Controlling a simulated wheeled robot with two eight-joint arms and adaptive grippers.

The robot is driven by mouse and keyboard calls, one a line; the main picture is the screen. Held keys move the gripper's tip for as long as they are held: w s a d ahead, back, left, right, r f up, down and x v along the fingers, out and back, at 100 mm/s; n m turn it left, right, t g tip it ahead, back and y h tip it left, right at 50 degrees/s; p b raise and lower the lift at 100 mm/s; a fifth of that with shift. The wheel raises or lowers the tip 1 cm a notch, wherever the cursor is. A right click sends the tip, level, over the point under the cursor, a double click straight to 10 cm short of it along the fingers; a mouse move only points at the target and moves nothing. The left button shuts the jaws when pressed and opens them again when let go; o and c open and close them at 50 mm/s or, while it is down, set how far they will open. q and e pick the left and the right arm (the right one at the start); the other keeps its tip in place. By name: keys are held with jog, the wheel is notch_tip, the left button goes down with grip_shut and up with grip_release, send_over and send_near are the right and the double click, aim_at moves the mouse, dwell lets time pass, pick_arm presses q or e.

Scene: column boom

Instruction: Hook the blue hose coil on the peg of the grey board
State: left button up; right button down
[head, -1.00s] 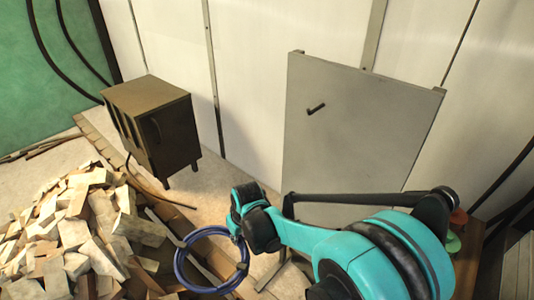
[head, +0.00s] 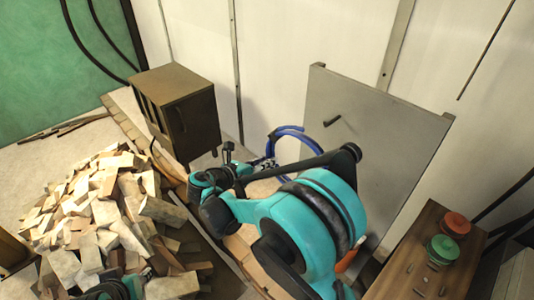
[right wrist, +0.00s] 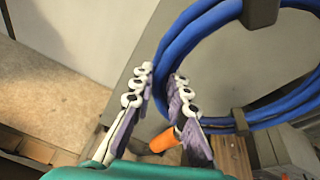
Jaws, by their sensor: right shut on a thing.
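The blue hose coil (head: 287,131) hangs beyond my right gripper (head: 268,163), left of the dark peg (head: 333,121) on the grey board (head: 385,135). In the right wrist view the coil (right wrist: 178,45) is a large loop with dark bands, and its left side runs between the fingers of my right gripper (right wrist: 158,85), which is shut on it. In the head view my forearm hides the coil's lower part. The coil shows apart from the peg there. Teal parts of my left arm show at the bottom left, but its fingers cannot be made out.
A dark cabinet (head: 177,110) stands at the back left. A heap of wood blocks (head: 100,215) fills the lower left. A wooden chest (head: 405,270) at the lower right bears a red item (head: 456,222) and a green item (head: 442,249). An orange object (head: 350,257) shows beside my arm.

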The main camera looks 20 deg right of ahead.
jog(key=shift+w+r, duration=0.2)
jog(key=shift+r, duration=0.15)
jog(key=r+b+x, duration=0.1)
jog(key=x, duration=1.5)
jog(key=shift+s+d+b, duration=0.2)
jog(key=shift+d+b, duration=0.05)
jog(key=shift+b, duration=0.1)
dwell(1.0)
jog(key=shift+f, duration=0.1)
dwell(0.5)
jog(key=c, duration=1.4)
grip_release()
jog(key=shift+a, duration=0.1)
